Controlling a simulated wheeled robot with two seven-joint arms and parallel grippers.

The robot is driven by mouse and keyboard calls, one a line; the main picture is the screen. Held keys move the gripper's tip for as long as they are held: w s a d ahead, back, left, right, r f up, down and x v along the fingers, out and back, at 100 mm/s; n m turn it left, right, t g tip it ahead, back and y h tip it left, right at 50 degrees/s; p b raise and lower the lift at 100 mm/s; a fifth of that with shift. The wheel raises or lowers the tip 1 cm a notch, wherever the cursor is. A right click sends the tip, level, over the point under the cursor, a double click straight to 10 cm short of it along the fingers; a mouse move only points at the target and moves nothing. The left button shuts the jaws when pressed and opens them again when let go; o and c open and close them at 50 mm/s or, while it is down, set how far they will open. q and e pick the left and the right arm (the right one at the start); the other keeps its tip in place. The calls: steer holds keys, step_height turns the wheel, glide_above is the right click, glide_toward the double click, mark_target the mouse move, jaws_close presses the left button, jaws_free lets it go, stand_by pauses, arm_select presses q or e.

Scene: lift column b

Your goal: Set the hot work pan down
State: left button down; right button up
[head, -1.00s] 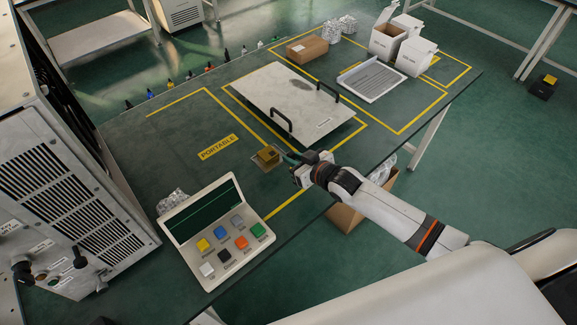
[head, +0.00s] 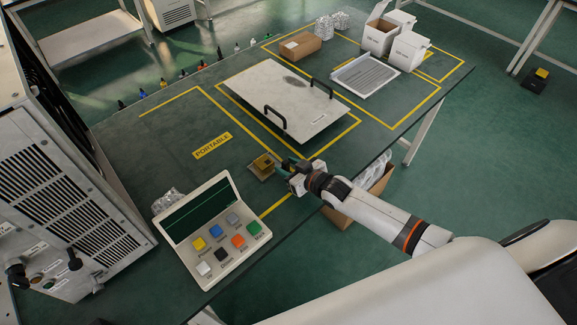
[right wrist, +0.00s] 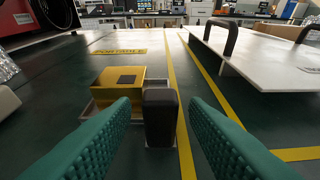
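The work pan (head: 252,173) is a small grey metal tray with a yellow block (head: 263,162) in it. It appears to rest level on the green bench, just below the PORTABLE marking. In the right wrist view the pan (right wrist: 98,115) shows its upright black handle (right wrist: 160,118) facing me. My right gripper (head: 284,165) is at the pan's handle side. In the wrist view its teal fingers (right wrist: 160,112) stand on either side of the handle, with a gap visible on both sides. The pan's underside is hidden. My left gripper is not in view.
A white plate with two black handles (head: 290,100) lies beyond the pan. A button panel (head: 222,235) stands at the near left. A vented cabinet (head: 60,190) is at left. A carton (head: 300,46), a white tray (head: 365,76) and white boxes (head: 385,35) are farther back.

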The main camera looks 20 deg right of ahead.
steer(key=shift+s+r, duration=0.1)
steer(key=shift+r, duration=0.05)
steer(key=v, duration=1.2)
